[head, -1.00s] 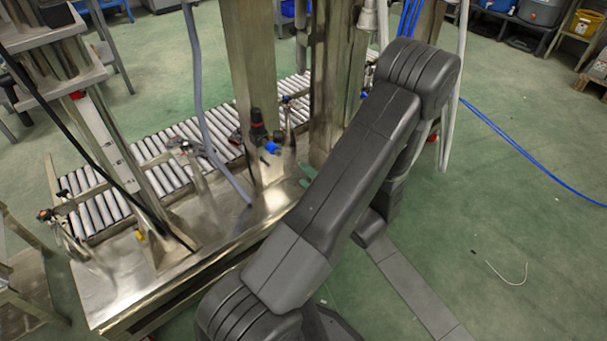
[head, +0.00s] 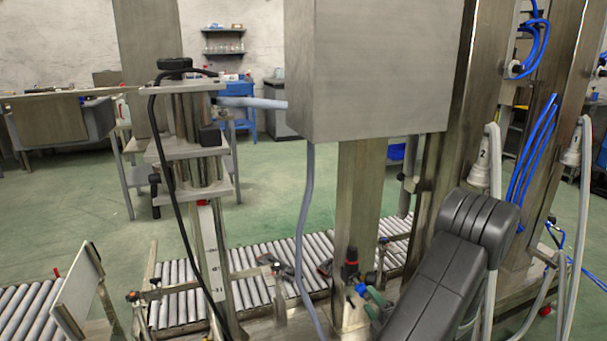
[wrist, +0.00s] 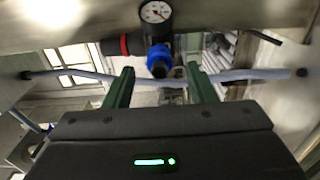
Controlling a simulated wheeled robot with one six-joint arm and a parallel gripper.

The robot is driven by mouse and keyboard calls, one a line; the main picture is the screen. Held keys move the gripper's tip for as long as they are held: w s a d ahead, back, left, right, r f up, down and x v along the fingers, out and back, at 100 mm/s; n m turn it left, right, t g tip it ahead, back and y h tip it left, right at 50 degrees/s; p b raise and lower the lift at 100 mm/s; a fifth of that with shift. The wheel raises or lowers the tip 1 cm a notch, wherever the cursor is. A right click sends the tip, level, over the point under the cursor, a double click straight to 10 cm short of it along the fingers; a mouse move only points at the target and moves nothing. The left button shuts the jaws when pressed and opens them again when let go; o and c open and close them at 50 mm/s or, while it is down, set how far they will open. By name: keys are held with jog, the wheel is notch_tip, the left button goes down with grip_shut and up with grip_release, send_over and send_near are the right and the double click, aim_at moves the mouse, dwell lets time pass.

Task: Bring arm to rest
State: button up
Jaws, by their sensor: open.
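My gripper (wrist: 161,78) is open in the wrist view, its two green fingers apart. Straight ahead of the gap is a blue fitting (wrist: 159,54) below a round white gauge (wrist: 155,12), with a red and black knob (wrist: 124,45) to its left. I cannot tell how far the fingertips are from the fitting. In the head view my dark grey arm is bent at the lower right, and the green fingers (head: 377,298) show partly beside the red and black regulator (head: 351,262) on the machine. The rest of my gripper is hidden behind the arm.
A steel post and box (head: 378,70) rise close to my arm. A roller conveyor (head: 262,265) runs behind the regulator. Grey hoses (head: 307,220) and coiled blue tubes (head: 532,150) hang nearby. Green floor (head: 280,185) is open beyond.

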aim_at(366, 295)
jog(key=shift+b+x, duration=0.3)
jog(key=shift+x, duration=1.55)
